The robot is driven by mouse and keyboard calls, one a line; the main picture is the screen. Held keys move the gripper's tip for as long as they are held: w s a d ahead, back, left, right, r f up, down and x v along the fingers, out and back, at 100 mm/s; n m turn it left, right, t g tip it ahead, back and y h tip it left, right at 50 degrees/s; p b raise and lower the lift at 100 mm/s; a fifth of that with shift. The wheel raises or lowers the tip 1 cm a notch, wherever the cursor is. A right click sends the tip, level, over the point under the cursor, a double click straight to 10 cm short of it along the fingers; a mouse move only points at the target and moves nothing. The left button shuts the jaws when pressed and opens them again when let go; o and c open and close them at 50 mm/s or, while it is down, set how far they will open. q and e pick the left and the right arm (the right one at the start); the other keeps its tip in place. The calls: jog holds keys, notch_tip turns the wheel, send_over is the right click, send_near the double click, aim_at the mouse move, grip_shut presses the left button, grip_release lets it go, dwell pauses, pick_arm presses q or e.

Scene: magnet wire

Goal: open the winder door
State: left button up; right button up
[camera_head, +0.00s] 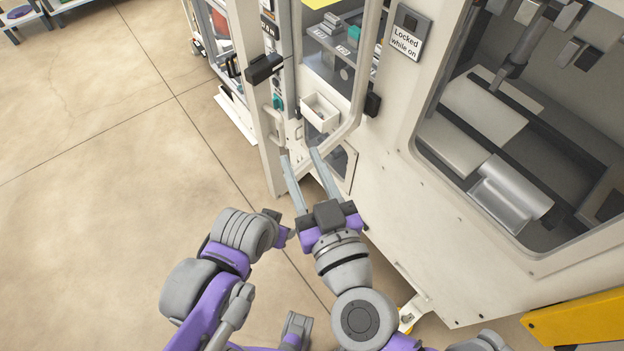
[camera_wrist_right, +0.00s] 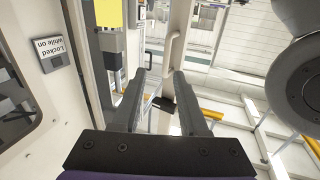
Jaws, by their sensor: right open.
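The winder is the tall white machine, with a "Locked while on" sign (camera_head: 408,32). Its door (camera_head: 268,150) has a pale frame, a black latch block (camera_head: 264,68) and a pale bar handle (camera_head: 278,122).
A large window (camera_head: 490,130) with machinery behind it is on the right. A second black block (camera_head: 372,104) sits right of the door window. A yellow bar (camera_head: 575,318) is at lower right.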

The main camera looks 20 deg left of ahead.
jog(key=shift+v, duration=1.85)
jog(key=w+d+f+m+g+h+p, duration=0.2)
jog(key=w+d+f+g+h, duration=0.3)
jog(key=d+f, duration=0.55)
jog(key=s+d+f+m+g+h, duration=0.1)
jog(key=d+f+m+h, duration=0.2)
jog(key=d+f, duration=0.2)
jog(key=s+d+f+m+g+h, duration=0.2)
jog(key=d+f, duration=0.3)
jog(key=d, duration=0.7)
jog(key=shift+f+m+h+p, duration=0.35)
jog(key=shift+m+h, duration=0.15)
jog(key=shift+h, duration=0.3)
